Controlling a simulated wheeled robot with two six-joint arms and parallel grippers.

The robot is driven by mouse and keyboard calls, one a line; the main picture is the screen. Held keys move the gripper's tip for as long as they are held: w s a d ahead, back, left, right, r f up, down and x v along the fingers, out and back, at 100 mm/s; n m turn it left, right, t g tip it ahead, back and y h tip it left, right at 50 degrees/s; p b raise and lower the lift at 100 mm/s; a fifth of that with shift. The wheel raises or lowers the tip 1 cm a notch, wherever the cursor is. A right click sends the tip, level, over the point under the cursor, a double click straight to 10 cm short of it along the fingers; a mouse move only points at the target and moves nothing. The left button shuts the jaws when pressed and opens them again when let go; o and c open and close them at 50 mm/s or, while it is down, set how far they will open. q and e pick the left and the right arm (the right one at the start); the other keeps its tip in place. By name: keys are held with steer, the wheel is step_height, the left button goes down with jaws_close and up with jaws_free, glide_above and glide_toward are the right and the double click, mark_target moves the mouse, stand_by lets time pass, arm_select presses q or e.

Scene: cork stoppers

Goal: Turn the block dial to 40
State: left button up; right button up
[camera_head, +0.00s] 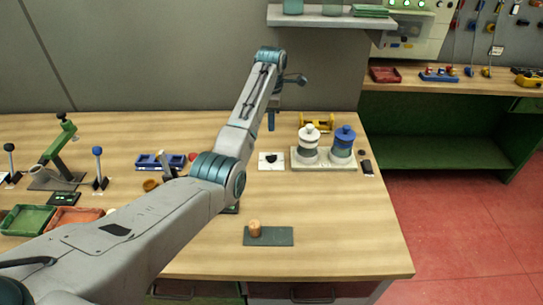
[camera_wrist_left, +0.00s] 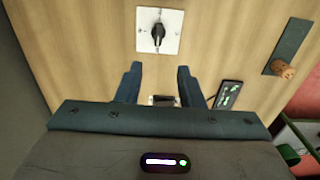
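The dial is a black knob on a white square plate (camera_head: 271,161) on the workbench, left of the two-jar stand. It also shows in the left wrist view as a black knob (camera_wrist_left: 158,34) on the plate, beyond my fingertips. The number it points at is too small to read. My left gripper (camera_head: 271,124) points down above the bench, behind the dial in the head view. My right gripper is not in view.
A small black display with green digits (camera_wrist_left: 228,95) lies near the dial. A cork (camera_head: 254,228) stands on a dark green mat (camera_head: 280,238). Two jars, white-topped (camera_head: 309,140) and blue-topped (camera_head: 343,145), stand right of the dial. Levers and trays occupy the left side.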

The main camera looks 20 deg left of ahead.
mark_target(271, 156)
arm_select(q)
steer(key=f, duration=1.4)
steer(key=shift+w+a, duration=0.1)
steer(key=shift+w, duration=0.1)
steer(key=shift+f, duration=0.35)
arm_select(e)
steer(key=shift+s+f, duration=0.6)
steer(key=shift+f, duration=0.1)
arm_select(q)
steer(key=shift+c, duration=0.2)
jaws_close()
